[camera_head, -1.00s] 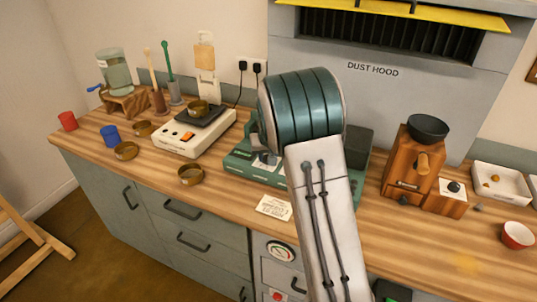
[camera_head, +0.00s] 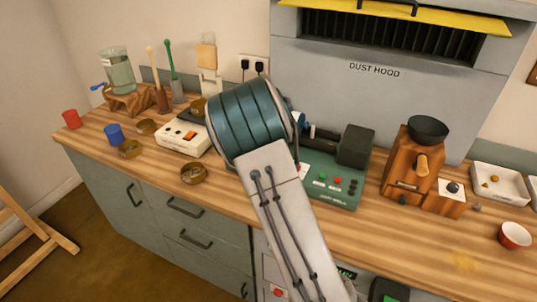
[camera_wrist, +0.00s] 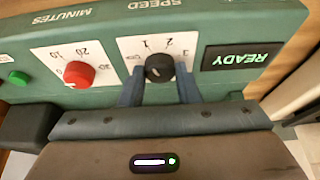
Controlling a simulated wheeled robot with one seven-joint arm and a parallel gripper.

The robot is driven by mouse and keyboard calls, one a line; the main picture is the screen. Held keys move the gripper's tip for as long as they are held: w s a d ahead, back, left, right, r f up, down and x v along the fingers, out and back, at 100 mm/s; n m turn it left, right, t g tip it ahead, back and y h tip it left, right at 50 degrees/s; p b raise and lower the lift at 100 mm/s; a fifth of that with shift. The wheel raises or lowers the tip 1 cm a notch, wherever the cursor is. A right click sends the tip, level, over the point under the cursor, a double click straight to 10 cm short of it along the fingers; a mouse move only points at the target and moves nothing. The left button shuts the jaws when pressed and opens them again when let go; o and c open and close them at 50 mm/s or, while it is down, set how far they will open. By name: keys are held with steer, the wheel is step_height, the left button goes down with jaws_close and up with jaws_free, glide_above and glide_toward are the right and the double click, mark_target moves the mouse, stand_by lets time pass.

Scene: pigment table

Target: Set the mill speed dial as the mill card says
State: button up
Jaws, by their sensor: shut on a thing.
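The green mill (camera_head: 345,196) stands mid-counter in the head view, its left part hidden behind my arm. In the wrist view its green panel (camera_wrist: 105,30) is seen upside down. The black speed dial (camera_wrist: 158,67) sits on a white scale plate with numbers. My gripper (camera_wrist: 160,77) has its two blue fingers on either side of the dial, shut on it. I cannot clearly read where the dial's pointer stands. A red minutes dial (camera_wrist: 78,74) is to the left, and a display (camera_wrist: 240,56) reading READY is to the right. The mill card is hidden now in the head view.
A green button (camera_wrist: 18,78) is at the panel's left. In the head view a white scale (camera_head: 182,139) stands left of my arm, and a wooden grinder (camera_head: 415,165) right of the mill. Brown bowls (camera_head: 194,173) and coloured cups (camera_head: 114,133) stand at the left.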

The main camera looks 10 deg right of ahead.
stand_by(0.3)
steer(key=o, duration=1)
steer(key=shift+s, duration=0.1)
steer(key=shift+c, duration=0.2)
steer(key=b+v, duration=0.1)
steer(key=v, duration=1.2)
steer(key=shift+r+b, duration=0.4)
